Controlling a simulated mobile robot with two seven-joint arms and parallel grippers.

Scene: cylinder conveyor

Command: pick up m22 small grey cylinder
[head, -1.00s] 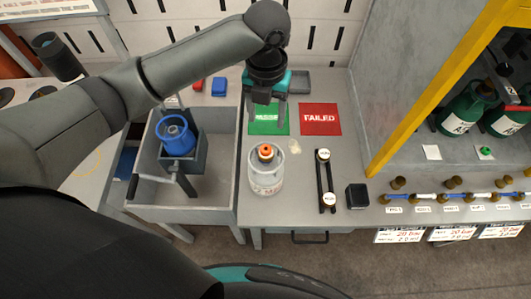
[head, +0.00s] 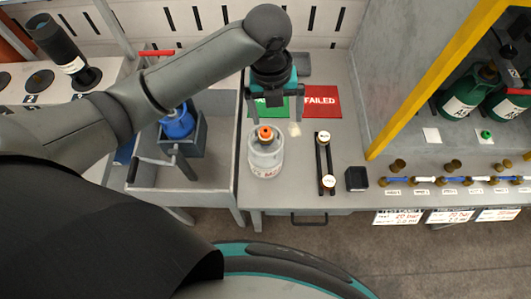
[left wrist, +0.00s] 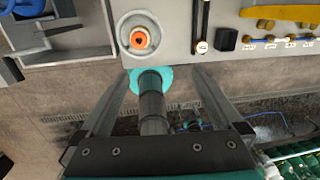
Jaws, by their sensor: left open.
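The small grey cylinder (head: 266,158) stands upright on the grey bench. It has an orange-topped valve and red lettering too small to read. It also shows from above in the left wrist view (left wrist: 124,27), beyond the fingertips. My left gripper (head: 275,115) is above the bench, behind the cylinder in the head view, over the green and red signs. Its two fingers are apart with nothing between them. In the left wrist view the open fingers (left wrist: 160,78) point toward the bench edge, clear of the cylinder. My right gripper is not in view.
A grey bin (head: 222,178) with a blue cylinder (head: 177,122) in a holder is at left. A yellow post (head: 425,82) and a row of valves are farther right.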

